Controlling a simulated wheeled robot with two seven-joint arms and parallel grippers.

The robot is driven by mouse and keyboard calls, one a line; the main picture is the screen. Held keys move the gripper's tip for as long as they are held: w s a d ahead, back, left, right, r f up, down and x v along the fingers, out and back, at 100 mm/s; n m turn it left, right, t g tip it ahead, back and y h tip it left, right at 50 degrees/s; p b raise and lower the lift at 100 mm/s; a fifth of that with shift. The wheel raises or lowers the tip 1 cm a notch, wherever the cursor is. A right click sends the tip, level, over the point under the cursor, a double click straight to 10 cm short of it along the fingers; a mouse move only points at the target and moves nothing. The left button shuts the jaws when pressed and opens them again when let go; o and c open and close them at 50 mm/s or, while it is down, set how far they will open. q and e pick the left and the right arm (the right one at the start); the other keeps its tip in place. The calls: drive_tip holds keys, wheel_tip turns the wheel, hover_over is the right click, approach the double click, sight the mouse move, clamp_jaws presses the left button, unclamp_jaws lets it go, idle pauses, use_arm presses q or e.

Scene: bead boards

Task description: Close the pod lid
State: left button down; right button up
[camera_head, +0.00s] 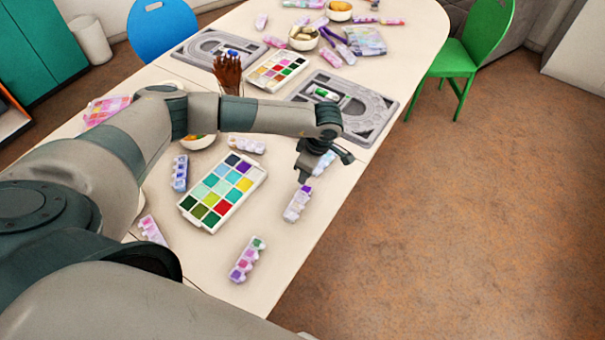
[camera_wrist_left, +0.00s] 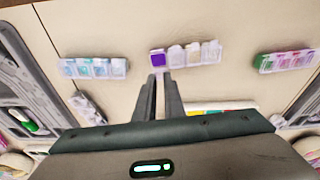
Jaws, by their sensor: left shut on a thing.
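A pod strip (camera_head: 298,203) lies on the table near its right edge, below my left gripper (camera_head: 304,176). In the left wrist view the strip (camera_wrist_left: 193,53) has one deep purple pod (camera_wrist_left: 157,60) at its left end and paler pods beside it. My left gripper's fingertips (camera_wrist_left: 161,75) are nearly together at the near edge of the purple pod, shut on its small clear lid. The lid is mostly hidden between the fingertips, and its angle is hard to tell. My right gripper is in neither view.
Other pod strips (camera_head: 247,260) (camera_head: 180,173) lie around. A paint-like colour tray (camera_head: 190,208) sits left of the gripper. A grey board (camera_head: 384,127) and a second strip (camera_head: 324,162) lie behind it. The table's right edge is close.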

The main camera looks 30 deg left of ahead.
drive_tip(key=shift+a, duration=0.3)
use_arm(q)
drive_tip(key=c, duration=1.8)
unclamp_jaws()
drive_tip(key=shift+r, duration=0.1)
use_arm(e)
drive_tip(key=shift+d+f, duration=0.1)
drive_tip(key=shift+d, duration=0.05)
